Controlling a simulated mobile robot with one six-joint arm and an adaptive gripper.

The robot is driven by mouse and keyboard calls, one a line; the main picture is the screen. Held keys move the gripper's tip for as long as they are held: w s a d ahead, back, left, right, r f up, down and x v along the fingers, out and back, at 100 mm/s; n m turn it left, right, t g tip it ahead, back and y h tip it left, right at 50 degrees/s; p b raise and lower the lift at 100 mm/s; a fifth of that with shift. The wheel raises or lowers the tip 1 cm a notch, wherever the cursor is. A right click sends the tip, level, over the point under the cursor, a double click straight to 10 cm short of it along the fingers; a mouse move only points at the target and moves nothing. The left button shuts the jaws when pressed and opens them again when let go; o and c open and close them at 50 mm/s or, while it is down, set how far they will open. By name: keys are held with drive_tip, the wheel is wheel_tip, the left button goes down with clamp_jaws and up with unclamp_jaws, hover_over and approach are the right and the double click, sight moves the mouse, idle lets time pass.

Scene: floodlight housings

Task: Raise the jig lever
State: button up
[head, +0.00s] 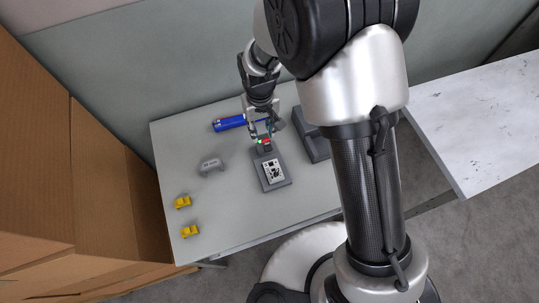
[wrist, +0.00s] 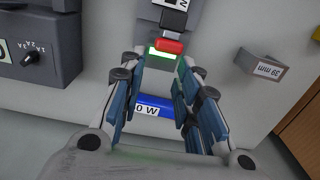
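The jig (head: 275,184) is a dark grey plate with a black-and-white label, near the middle of the table. A red block (head: 266,142), apparently the lever's grip, sits at its far end beside a lit green strip (wrist: 163,54). In the wrist view the red grip (wrist: 170,44) lies just beyond my fingertips. I cannot tell the lever's angle. My gripper (head: 262,130) is over the jig's far end. In the wrist view its blue-padded fingers (wrist: 168,68) are apart with nothing held between them.
A blue cylinder (head: 228,124) lies behind the jig. A dark box with a knob (wrist: 40,45) stands close beside the jig. A grey bracket marked 39 mm (wrist: 262,68) is on the other side. Two yellow parts (head: 183,202) (head: 190,231) lie near the left edge. Cardboard (head: 60,170) flanks the table.

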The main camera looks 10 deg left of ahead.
drive_tip(key=shift+r, duration=0.15)
drive_tip(key=shift+r+p, duration=1.55)
drive_tip(key=shift+r, duration=0.35)
drive_tip(key=shift+c, duration=0.5)
clamp_jaws()
